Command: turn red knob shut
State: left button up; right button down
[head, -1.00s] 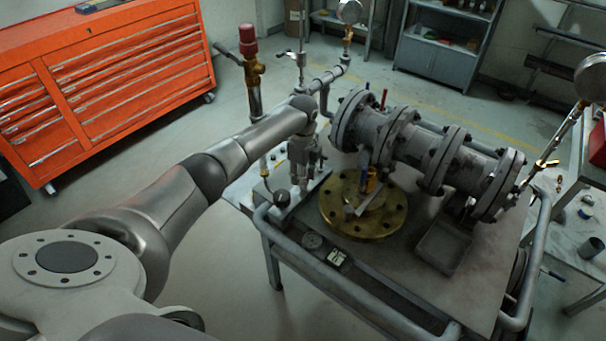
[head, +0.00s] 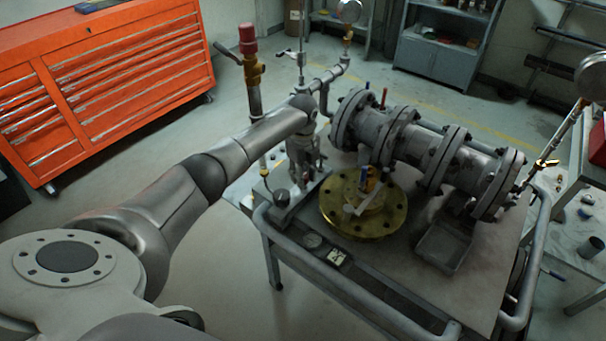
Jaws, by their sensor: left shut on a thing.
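My left arm reaches in from the left, over the near left corner of the metal cart (head: 400,262). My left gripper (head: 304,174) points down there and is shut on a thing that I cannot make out. A red cap (head: 248,38) tops a brass fitting (head: 254,72) on an upright pipe behind my arm, apart from the gripper. A small red stem (head: 384,97) stands on the flanged grey pipe (head: 415,150). No red shows at my fingers, so I cannot tell which part is the red knob. My right gripper is out of view.
A round brass flange (head: 385,222) with an upright valve lies right of my left gripper. A grey tray (head: 441,249) sits under the pipe. An orange tool chest (head: 100,90) stands at the left. The floor between chest and cart is clear.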

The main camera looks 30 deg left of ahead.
pick_arm(q)
jog(key=o, duration=1)
